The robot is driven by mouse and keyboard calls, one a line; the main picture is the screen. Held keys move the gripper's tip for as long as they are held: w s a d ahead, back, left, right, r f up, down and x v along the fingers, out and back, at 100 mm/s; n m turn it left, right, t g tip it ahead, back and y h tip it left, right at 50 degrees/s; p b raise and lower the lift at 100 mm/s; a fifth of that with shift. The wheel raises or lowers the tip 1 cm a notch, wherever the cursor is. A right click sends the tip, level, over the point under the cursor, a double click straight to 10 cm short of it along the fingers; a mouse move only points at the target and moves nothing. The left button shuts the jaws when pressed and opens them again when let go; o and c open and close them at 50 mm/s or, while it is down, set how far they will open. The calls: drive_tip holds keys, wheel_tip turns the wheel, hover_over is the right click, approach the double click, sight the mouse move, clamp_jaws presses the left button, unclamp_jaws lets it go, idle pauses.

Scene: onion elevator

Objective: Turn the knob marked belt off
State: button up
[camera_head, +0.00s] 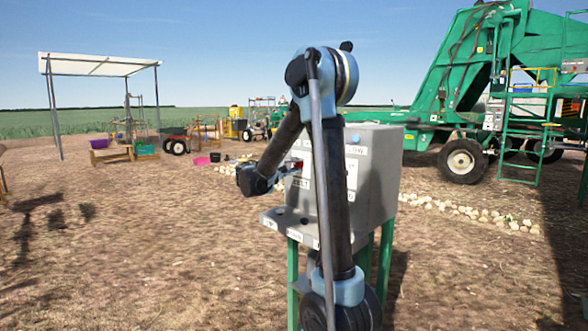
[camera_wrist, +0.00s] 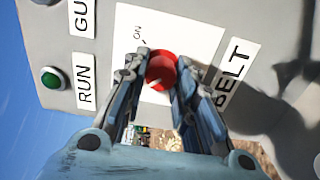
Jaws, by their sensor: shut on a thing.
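The red knob (camera_wrist: 162,68) sits on a white plate (camera_wrist: 198,38) on the grey control box (camera_head: 382,170). The plate reads ON, and a label partly covered by a finger (camera_wrist: 235,68) reads BELT. My gripper (camera_wrist: 161,82) is shut on the red knob, one finger on each side. In the head view my gripper (camera_head: 285,170) reaches the box front from the left, and a bit of red shows there. Which way the knob points cannot be told, and an off mark is not visible.
A green button (camera_wrist: 51,78) with a RUN label (camera_wrist: 86,82) is on the same panel. The box stands on green legs (camera_head: 384,256) with a shelf at its front. A green elevator machine (camera_head: 500,60) is behind on the right. Open dirt lies to the left.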

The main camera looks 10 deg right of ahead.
drive_tip(key=shift+f, duration=0.1)
idle(0.4)
drive_tip(key=o, duration=1.1)
drive_tip(key=shift+c, duration=0.2)
drive_tip(key=v, duration=1.2)
